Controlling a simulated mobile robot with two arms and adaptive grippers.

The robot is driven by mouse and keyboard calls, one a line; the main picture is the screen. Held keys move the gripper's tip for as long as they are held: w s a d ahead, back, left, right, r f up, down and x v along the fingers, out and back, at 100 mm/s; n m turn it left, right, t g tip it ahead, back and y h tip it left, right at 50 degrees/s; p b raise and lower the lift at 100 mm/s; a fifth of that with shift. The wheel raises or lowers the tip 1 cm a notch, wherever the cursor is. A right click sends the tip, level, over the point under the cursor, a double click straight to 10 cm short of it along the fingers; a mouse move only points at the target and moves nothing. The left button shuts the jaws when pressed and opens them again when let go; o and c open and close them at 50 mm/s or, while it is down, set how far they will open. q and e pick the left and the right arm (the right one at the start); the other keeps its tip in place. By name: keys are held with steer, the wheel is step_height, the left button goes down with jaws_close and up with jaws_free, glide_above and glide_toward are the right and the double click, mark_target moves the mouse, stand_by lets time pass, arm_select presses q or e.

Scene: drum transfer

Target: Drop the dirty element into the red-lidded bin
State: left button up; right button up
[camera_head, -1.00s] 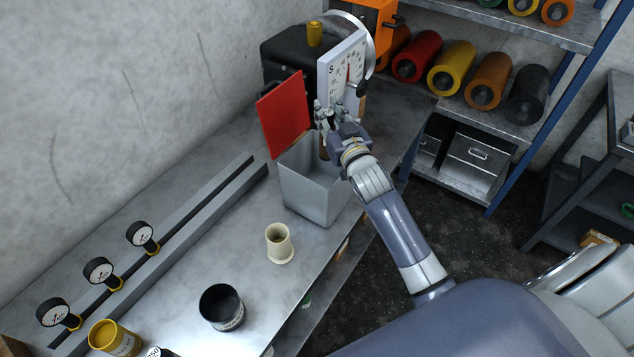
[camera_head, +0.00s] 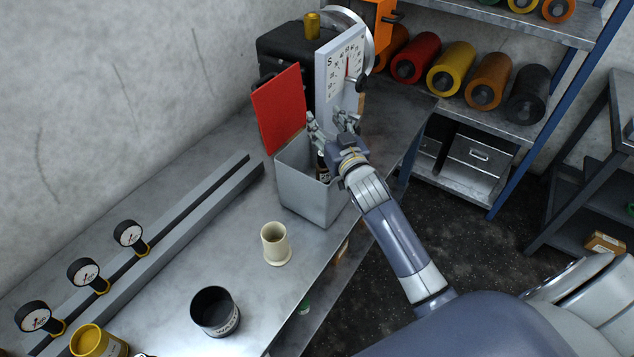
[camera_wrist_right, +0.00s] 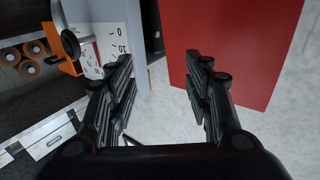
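The grey bin (camera_head: 305,196) stands on the workbench with its red lid (camera_head: 278,108) tilted up and open. My right gripper (camera_head: 328,122) is above the bin's right side, its fingers spread. In the right wrist view the gripper (camera_wrist_right: 160,75) is open with nothing between the fingers, and the red lid (camera_wrist_right: 235,45) is beside it. A dark cylindrical thing (camera_head: 321,168) shows partly inside the bin, below the gripper; it looks like the dirty element, but the arm and bin wall hide most of it. My left gripper is out of view.
A machine with a white dial plate (camera_head: 342,75) stands close behind the gripper. A cream cup (camera_head: 276,245) and a black cup (camera_head: 215,311) stand in front of the bin. Several gauges line a rail (camera_head: 170,237) at left. Coloured rolls fill the shelf (camera_head: 515,125) at right.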

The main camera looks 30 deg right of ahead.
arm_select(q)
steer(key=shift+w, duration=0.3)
arm_select(e)
steer(key=s+a, duration=0.1)
steer(key=s, duration=1.1)
steer(key=shift+a+f, duration=0.1)
